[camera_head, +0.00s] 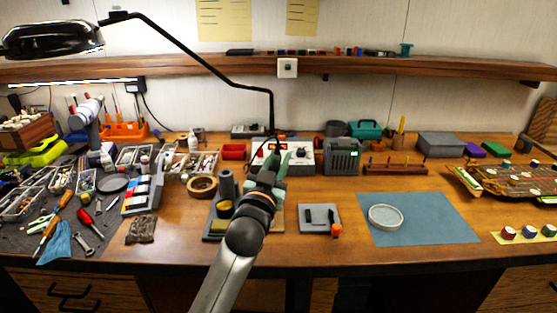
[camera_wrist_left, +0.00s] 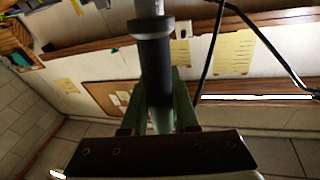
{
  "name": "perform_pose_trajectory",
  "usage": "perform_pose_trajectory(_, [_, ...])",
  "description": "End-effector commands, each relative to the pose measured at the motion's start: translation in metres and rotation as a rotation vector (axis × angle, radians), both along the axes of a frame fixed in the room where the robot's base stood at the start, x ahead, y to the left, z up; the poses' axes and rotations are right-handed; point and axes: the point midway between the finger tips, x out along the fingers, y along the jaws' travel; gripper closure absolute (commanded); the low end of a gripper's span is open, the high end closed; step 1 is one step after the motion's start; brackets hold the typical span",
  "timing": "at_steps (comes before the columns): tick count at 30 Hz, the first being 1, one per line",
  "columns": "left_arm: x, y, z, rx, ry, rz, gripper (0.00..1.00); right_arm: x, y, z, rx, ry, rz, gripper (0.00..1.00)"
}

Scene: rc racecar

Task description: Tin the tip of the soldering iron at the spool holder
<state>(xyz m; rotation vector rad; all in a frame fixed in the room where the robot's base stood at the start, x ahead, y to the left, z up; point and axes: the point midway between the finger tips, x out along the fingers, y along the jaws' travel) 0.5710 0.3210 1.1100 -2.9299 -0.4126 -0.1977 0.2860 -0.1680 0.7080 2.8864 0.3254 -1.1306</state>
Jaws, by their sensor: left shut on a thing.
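My left gripper (camera_head: 279,162) is above the middle of the bench, in front of the white soldering station (camera_head: 300,155). In the left wrist view its green fingers (camera_wrist_left: 160,105) are shut on a dark cylindrical handle (camera_wrist_left: 154,65), which looks like the soldering iron. The iron's tip cannot be made out. A grey plate with two black uprights and an orange piece (camera_head: 336,231) lies right of my arm; it may be the spool holder. The iron stand with a dark tube (camera_head: 227,186) and yellow sponge is left of my gripper, partly hidden by my arm. My right gripper is out of view.
A blue mat (camera_head: 440,219) with a round dish (camera_head: 386,217) lies to the right. A wooden rack (camera_head: 395,168) and a grey unit (camera_head: 341,157) stand behind. Tools and trays crowd the left. A black lamp arm (camera_head: 185,50) hangs over the bench.

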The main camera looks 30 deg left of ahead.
Motion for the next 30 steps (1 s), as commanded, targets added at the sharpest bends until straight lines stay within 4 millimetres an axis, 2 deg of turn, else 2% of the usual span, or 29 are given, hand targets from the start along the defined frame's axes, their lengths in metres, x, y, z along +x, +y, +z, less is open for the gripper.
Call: perform_pose_trajectory(30, [-0.0001, -0.0001, -0.0072, 0.0, -0.001, 0.0, 1.0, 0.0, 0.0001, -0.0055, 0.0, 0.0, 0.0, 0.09])
